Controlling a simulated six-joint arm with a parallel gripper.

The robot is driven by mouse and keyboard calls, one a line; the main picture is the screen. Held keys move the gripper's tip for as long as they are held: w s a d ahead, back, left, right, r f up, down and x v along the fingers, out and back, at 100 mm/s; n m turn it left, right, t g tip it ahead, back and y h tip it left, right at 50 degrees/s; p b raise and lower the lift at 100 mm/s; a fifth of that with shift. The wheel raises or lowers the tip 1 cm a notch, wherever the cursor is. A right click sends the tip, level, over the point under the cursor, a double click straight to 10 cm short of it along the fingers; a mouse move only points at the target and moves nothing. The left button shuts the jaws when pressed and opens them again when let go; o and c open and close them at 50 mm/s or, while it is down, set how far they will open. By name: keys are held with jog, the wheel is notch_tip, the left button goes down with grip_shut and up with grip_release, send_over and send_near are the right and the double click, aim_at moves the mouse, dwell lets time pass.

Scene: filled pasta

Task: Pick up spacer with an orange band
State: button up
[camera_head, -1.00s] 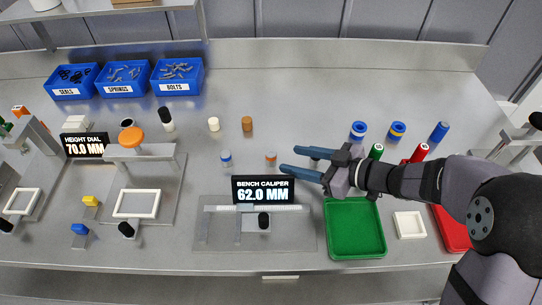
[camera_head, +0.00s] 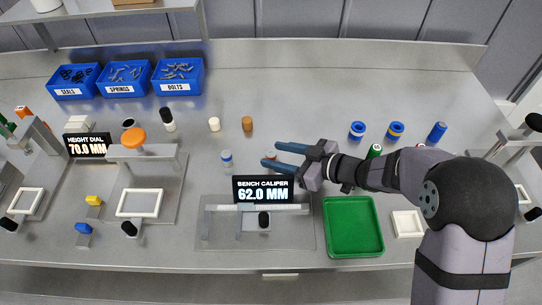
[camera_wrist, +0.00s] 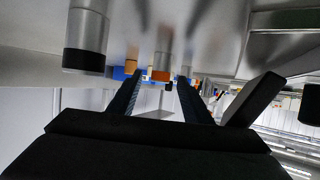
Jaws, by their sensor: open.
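The spacer with an orange band (camera_head: 271,155) stands upright on the bench behind the bench caliper display. In the head view only a small part of it shows between my fingers. In the wrist view, which looks upside down, the grey spacer with its orange band (camera_wrist: 161,74) appears between the two finger lines. My gripper (camera_head: 267,154) is open, low over the bench and pointing left, with one finger on each side of the spacer. No finger is clearly seen touching it. A spacer with a blue band (camera_head: 226,158) stands just left of the fingertips.
The bench caliper display (camera_head: 263,190) stands close in front of my fingers. A green tray (camera_head: 354,228) and a white tray (camera_head: 408,224) lie at front right. Brown (camera_head: 247,123) and white (camera_head: 214,124) cylinders stand behind. A dark-ended cylinder (camera_wrist: 86,40) is close left in the wrist view.

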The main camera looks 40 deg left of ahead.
grip_shut()
notch_tip(320, 180, up, 10)
jog(key=s+a+n+g+h, duration=0.2)
jog(key=s+n+g, duration=0.15)
jog(key=s, duration=1.05)
jog(key=s+d+n+g+h+p, duration=0.1)
jog(key=s+d+n+g+p, duration=0.2)
jog(key=s+d+p, duration=0.4)
jog(key=shift+d+f+h+p, duration=0.2)
jog(key=shift+f+h+p, duration=0.25)
jog(key=shift+p, duration=0.3)
